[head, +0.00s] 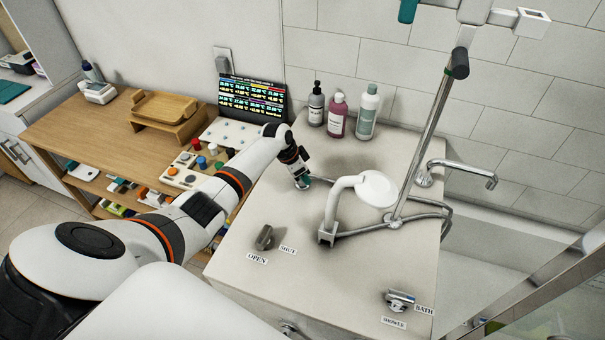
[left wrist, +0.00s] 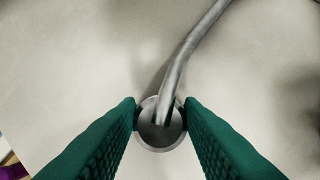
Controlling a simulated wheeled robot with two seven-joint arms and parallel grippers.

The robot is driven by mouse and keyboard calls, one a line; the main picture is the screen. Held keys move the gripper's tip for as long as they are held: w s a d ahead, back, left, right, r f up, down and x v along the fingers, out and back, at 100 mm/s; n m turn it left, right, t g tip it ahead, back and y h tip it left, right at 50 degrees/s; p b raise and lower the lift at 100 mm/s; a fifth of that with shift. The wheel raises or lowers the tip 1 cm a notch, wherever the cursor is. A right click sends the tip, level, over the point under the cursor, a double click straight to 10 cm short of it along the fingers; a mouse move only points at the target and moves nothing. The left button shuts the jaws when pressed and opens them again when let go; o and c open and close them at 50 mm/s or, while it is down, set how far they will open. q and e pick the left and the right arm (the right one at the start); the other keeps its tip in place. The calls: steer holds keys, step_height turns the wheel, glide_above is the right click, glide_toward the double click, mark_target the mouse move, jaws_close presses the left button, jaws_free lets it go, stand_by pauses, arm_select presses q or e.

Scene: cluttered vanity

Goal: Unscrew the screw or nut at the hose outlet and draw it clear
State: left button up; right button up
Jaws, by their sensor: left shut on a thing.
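The round grey metal nut (left wrist: 160,124) sits at the hose outlet on the pale counter. The grey hose (left wrist: 182,60) comes out of its middle and bends up and to the right in the left wrist view. My left gripper (head: 302,182) is down at the outlet, its green fingers on either side of the nut in the left wrist view (left wrist: 160,120), shut on it. In the head view the gripper mostly hides the nut, so its thread and its seating cannot be told. My right gripper is not in view.
A white shower head (head: 376,190) on a curved arm stands right of the gripper, beside a slanted metal rail (head: 430,130). Several bottles (head: 337,116) stand behind. An OPEN/SHUT lever (head: 264,237) and a BATH/SHOWER lever (head: 399,300) are nearer. The counter's front middle is clear.

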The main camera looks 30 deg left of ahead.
arm_select(q)
steer(key=c, duration=0.4)
steer(key=n+p, duration=0.1)
steer(key=p, duration=0.1)
steer(key=n+y+p, duration=0.1)
steer(key=n+p, duration=0.1)
steer(key=shift+r, duration=0.3)
steer(key=shift+n+p, duration=0.3)
steer(key=shift+n, duration=0.2)
steer(key=shift+f+n+y, duration=0.15)
steer(key=shift+n+y, duration=0.25)
steer(key=shift+f+t, duration=0.2)
steer(key=shift+t, duration=0.1)
steer(key=shift+n, duration=0.3)
steer(key=shift+n+y+p, duration=0.3)
steer(key=shift+n+p, duration=0.05)
steer(key=shift+n, duration=0.05)
steer(key=n+y, duration=0.1)
steer(key=n, duration=0.3)
steer(key=shift+y, duration=0.3)
